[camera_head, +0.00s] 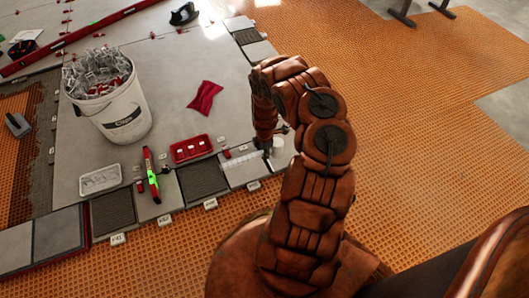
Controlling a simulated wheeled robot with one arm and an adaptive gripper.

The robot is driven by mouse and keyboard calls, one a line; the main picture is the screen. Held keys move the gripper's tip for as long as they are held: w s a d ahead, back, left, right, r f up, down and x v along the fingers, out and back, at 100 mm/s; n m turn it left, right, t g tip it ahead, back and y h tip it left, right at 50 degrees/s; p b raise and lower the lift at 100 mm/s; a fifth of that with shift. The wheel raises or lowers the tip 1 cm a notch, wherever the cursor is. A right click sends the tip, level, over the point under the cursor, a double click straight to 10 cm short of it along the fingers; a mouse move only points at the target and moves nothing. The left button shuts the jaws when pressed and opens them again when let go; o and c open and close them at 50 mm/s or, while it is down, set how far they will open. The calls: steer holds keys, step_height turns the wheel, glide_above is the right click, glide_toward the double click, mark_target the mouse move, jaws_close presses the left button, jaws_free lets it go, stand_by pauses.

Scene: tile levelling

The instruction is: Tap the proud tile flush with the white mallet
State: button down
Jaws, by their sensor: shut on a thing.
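My gripper (266,142) points down at the right end of the row of edge tiles, partly hidden by my own arm. It is shut on what seems to be the white mallet, of which only a small pale part (279,147) shows beside the fingers. The rest of the mallet is hidden. A pale grey tile (242,172) lies just left of and below the gripper, with a whitish strip along its top edge. I cannot tell from this view which tile stands proud, or whether the mallet touches one.
A white bucket (124,112) full of clear clips stands on the large tiles. Near it are a red tray (191,148), a red cloth (205,97), a white tray (100,179) and a red-and-green tool (151,175).

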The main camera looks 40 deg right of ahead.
mark_target(264, 164)
step_height(264, 164, down, 6)
steer(key=b, duration=0.3)
steer(key=shift+r, duration=0.65)
step_height(264, 164, up, 5)
steer(key=p, duration=0.6)
steer(key=shift+r+p, duration=0.15)
steer(key=shift+p, duration=0.25)
